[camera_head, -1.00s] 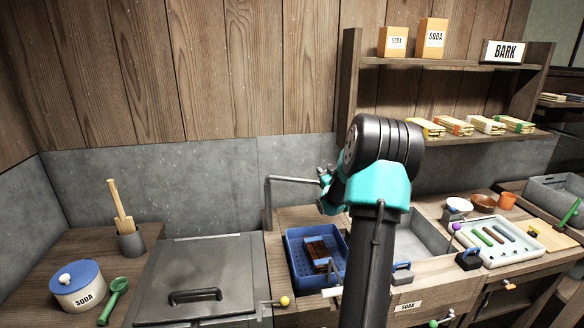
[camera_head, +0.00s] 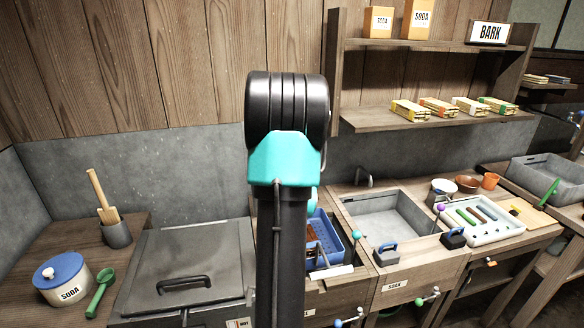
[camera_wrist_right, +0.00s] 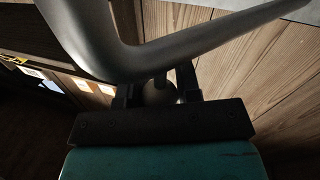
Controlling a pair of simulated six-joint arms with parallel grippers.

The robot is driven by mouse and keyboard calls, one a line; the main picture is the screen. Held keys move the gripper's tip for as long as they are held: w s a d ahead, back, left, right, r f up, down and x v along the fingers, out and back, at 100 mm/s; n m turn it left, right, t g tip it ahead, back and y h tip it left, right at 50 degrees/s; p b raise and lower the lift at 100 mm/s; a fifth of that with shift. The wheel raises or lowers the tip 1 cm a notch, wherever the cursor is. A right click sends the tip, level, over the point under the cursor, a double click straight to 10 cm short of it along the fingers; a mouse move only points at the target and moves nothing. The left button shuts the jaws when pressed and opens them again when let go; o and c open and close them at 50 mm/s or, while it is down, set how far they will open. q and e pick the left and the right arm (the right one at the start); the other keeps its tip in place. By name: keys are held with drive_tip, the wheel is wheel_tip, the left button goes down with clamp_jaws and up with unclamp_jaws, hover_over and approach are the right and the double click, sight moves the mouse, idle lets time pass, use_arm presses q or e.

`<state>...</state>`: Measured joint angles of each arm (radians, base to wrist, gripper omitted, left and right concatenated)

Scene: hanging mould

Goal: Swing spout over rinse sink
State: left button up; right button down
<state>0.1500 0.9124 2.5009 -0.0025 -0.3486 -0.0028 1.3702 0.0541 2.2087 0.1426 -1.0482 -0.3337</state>
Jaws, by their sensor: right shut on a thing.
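In the wrist view, a thick grey spout pipe (camera_wrist_right: 200,40) bends across the picture above my right gripper (camera_wrist_right: 158,88). The gripper's jaws are closed around a small rounded knob on or under the pipe. In the head view my right arm stands upright in the middle and hides its gripper and most of the spout. I cannot tell where the spout's tip points. My left gripper is out of view.
A blue tray (camera_head: 330,250) stands left of the sink, partly behind my arm. A lidded grey tank (camera_head: 185,260) is further left. Shelves (camera_head: 430,120) hang above.

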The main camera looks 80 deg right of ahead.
drive_tip(key=c, duration=0.8)
unclamp_jaws()
drive_tip(key=shift+a, duration=0.1)
